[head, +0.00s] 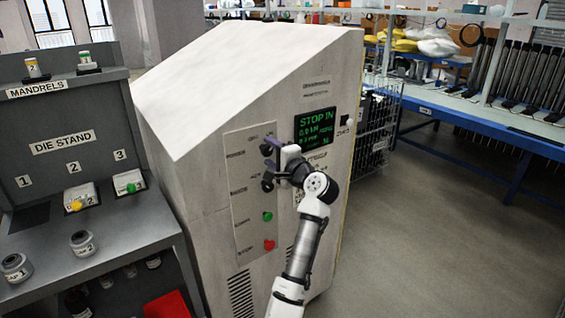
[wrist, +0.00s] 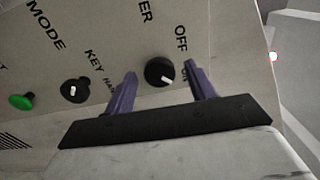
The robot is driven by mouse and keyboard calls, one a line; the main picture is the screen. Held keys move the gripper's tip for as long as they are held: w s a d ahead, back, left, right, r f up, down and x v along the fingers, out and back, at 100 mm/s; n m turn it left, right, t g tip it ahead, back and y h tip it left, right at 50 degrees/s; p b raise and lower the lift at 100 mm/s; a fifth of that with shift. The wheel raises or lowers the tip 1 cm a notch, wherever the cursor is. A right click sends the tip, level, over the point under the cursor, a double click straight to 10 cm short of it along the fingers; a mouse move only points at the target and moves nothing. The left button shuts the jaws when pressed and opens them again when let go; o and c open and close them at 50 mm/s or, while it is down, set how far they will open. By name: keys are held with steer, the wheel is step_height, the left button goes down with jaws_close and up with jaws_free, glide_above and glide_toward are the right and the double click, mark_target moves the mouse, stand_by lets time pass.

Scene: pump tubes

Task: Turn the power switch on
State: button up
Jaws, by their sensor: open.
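The power switch is a round black knob with a white mark (wrist: 159,72) on the machine's pale panel, under the letters "ER". The words "OFF" and a partly covered "ON" stand to its right; the white mark sits at its lower right side, and I cannot tell which setting it marks. My gripper (wrist: 159,68) is open, its two purple fingers on either side of the knob. I cannot tell whether they touch it. In the head view my gripper (head: 272,154) is at the upper part of the panel and partly hides the knob (head: 266,149).
A second black knob (wrist: 74,90) and a green button (wrist: 20,102) lie left of the power knob. In the head view a red button (head: 269,244) is lower on the panel, and a lit green-text screen (head: 315,128) is right of it. The die stand (head: 62,143) is at the left.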

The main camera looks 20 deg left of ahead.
steer(key=b+v, duration=0.3)
steer(key=v, duration=1)
